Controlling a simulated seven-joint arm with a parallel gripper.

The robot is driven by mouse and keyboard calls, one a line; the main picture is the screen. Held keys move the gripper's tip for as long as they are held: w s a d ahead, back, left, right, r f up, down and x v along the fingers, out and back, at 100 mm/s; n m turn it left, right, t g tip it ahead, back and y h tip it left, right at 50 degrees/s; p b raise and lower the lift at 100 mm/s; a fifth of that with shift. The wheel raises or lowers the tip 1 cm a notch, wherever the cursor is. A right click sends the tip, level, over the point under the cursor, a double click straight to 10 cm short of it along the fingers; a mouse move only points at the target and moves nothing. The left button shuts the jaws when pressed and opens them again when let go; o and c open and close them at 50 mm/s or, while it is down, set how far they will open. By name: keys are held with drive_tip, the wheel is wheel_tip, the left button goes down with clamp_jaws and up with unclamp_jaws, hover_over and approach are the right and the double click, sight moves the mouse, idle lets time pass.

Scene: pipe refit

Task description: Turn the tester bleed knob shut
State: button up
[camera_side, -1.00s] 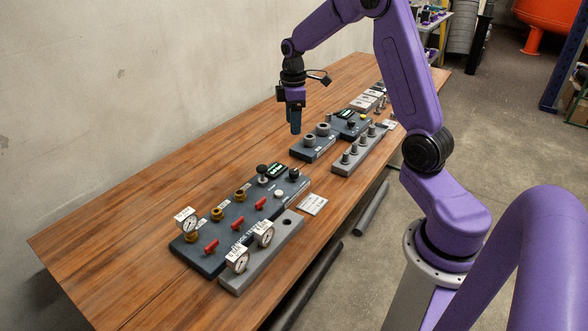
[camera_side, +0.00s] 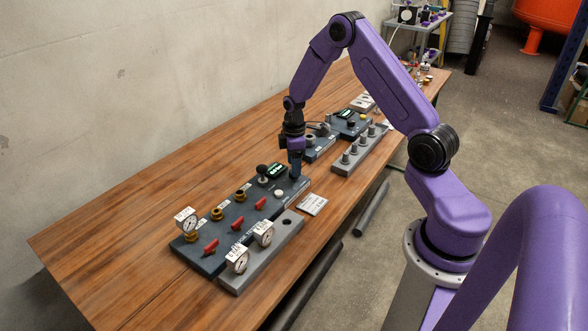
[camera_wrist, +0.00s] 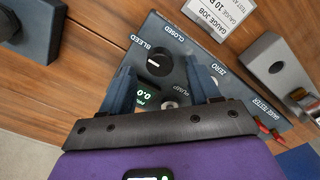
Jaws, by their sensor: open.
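The black round bleed knob (camera_wrist: 160,65) sits on the dark tester panel (camera_side: 207,262), between the words BLEED and CLOSED in the wrist view. A short white mark on the knob points left, away from CLOSED. My gripper (camera_wrist: 159,67) is open, with one blue finger on each side of the knob. I cannot tell whether the fingers touch it. In the side view my gripper (camera_side: 296,174) is down at the panel's far right corner and hides the knob.
The table's left side is clear.

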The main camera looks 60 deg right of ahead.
drive_tip(key=shift+f, duration=1.25)
drive_tip(key=c, duration=1)
drive_tip(key=shift+c, duration=0.2)
